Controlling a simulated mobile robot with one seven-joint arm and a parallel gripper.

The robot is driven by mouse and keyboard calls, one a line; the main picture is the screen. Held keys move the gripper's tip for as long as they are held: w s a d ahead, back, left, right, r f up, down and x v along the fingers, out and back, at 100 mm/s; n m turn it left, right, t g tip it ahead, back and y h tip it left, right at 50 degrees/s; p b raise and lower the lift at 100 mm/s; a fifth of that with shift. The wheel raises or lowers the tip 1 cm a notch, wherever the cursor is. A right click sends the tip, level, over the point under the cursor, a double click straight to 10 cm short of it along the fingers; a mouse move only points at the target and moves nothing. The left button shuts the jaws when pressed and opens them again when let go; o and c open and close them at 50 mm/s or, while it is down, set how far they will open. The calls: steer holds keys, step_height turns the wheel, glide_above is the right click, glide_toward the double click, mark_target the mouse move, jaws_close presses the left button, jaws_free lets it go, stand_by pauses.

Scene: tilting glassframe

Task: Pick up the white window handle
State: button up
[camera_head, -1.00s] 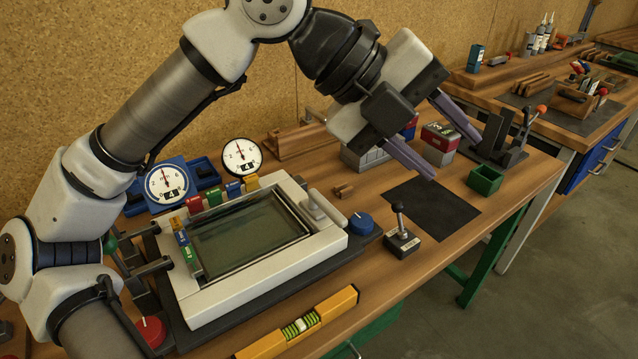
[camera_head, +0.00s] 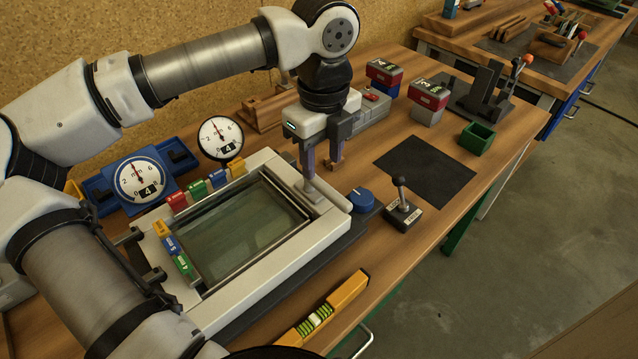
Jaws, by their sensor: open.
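The white window handle (camera_head: 335,199) lies along the right side of the white glass frame (camera_head: 268,283), and my gripper hides part of it. My gripper (camera_head: 322,178) is open and points down at the handle's far end. One finger is in front of the handle's upper part, and the other is a little behind and to the right. I cannot tell whether either finger touches the handle. The dark glass pane (camera_head: 240,228) sits inside the frame, left of the handle.
A blue knob (camera_head: 361,198) is close to the right of the handle. A black joystick box (camera_head: 403,212) stands further right. A round gauge (camera_head: 220,138) stands behind the frame. A yellow level (camera_head: 345,293) lies in front. The black mat (camera_head: 425,172) is clear.

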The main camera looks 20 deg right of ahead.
mark_target(319, 181)
steer(key=shift+w+a+f+p, duration=0.1)
steer(key=shift+f+p, duration=0.55)
steer(key=shift+f, duration=1.1)
steer(key=shift+w+a+f+p, duration=0.1)
steer(key=shift+f+p, duration=0.5)
steer(key=shift+f, duration=1.1)
steer(key=shift+c, duration=0.3)
jaws_close()
